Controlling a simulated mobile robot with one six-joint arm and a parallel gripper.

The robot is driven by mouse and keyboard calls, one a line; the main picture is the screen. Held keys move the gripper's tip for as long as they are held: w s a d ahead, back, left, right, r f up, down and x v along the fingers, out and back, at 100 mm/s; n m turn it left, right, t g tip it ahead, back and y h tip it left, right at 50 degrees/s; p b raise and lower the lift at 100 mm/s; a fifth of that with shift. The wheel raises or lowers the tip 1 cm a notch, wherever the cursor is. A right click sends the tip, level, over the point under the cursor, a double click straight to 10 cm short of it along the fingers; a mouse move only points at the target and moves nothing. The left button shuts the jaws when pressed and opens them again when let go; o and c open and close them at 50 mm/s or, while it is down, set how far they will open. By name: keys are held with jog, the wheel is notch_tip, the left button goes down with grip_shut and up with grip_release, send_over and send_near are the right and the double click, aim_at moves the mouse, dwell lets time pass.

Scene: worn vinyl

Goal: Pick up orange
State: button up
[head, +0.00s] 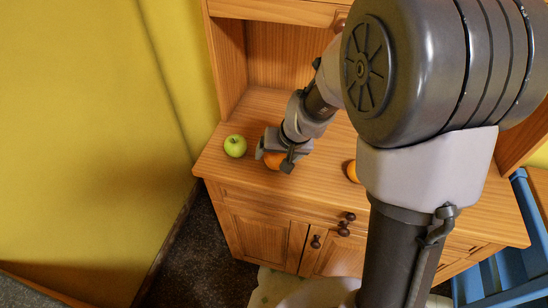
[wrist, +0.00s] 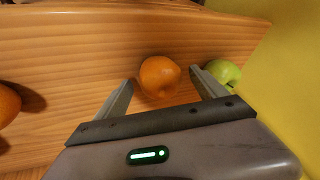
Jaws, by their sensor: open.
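An orange (wrist: 159,76) rests on the wooden cabinet top, between and just beyond the fingertips of my gripper (wrist: 165,84) in the wrist view. My gripper is open, one finger on each side of the orange, and holds nothing. In the head view my gripper (head: 274,158) is low over the cabinet top and partly hides that orange (head: 272,162). A second orange (wrist: 6,104) shows at the left edge of the wrist view. In the head view this second orange (head: 352,171) is partly hidden behind my arm.
A green apple (head: 235,146) stands left of my gripper; in the wrist view the apple (wrist: 224,72) is just beyond the right finger. The wooden cabinet (head: 265,192) has an upper hutch behind. A yellow wall (head: 110,120) is at left, a blue chair (head: 500,265) at right.

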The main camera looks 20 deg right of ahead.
jog(key=shift+w+f, duration=0.3)
jog(key=shift+f, duration=0.3)
jog(key=shift+s+r, duration=0.1)
jog(key=shift+r, duration=0.1)
jog(key=shift+c, duration=0.4)
jog(key=c, duration=1.5)
